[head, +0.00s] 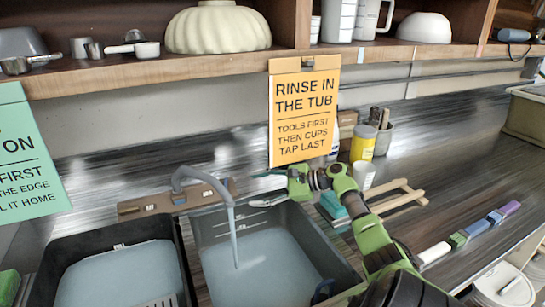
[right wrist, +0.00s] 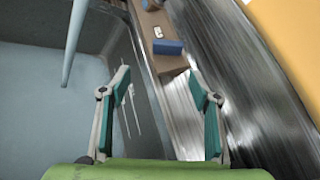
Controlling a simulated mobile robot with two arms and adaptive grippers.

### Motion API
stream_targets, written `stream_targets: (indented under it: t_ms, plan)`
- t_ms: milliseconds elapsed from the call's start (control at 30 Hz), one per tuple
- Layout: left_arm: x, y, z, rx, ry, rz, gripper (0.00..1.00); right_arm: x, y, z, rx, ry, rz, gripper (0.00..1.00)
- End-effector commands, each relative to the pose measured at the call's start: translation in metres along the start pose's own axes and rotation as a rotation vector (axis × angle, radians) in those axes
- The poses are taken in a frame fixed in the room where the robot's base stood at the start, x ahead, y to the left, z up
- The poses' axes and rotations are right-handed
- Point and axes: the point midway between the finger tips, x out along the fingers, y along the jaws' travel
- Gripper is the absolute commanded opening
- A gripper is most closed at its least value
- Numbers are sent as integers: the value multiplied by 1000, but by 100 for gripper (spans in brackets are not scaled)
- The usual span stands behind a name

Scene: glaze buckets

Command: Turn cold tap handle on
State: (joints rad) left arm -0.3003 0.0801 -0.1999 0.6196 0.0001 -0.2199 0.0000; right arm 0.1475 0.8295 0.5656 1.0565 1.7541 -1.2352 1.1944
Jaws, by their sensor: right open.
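The grey tap spout (head: 205,178) rises from a wooden plate (head: 135,207) behind the basins, and a stream of water (head: 233,235) falls from it into the right basin. In the right wrist view, a blue block (right wrist: 168,47), which looks like the cold tap handle, sits on the wooden plate (right wrist: 150,22) beside a small white label. My right gripper (head: 263,188) is open and empty, just right of the plate's end. Its fingertips (right wrist: 159,78) are spread on either side of the line to the blue block, apart from it. My left gripper is not in view.
The right basin (head: 340,270) and left basin (head: 60,240) hold water. An orange sign (head: 303,115) hangs from the shelf (head: 180,68) close above my right gripper. A yellow jar (head: 362,143), a cup and a wooden rack (head: 400,197) stand right of my gripper.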

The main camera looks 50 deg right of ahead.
Motion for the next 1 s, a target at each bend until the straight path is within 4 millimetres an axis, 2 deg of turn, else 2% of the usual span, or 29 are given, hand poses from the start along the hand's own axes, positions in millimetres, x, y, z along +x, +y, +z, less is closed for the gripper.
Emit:
stream_targets:
  t_ms: [100,300,1000]
  plan:
    - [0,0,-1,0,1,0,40,-23,5,-7,-1,2,0,57]
    - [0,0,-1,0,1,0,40,-44,8,-12,0,1,-1,57]
    - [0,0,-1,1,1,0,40,-48,9,-13,-1,0,-1,57]
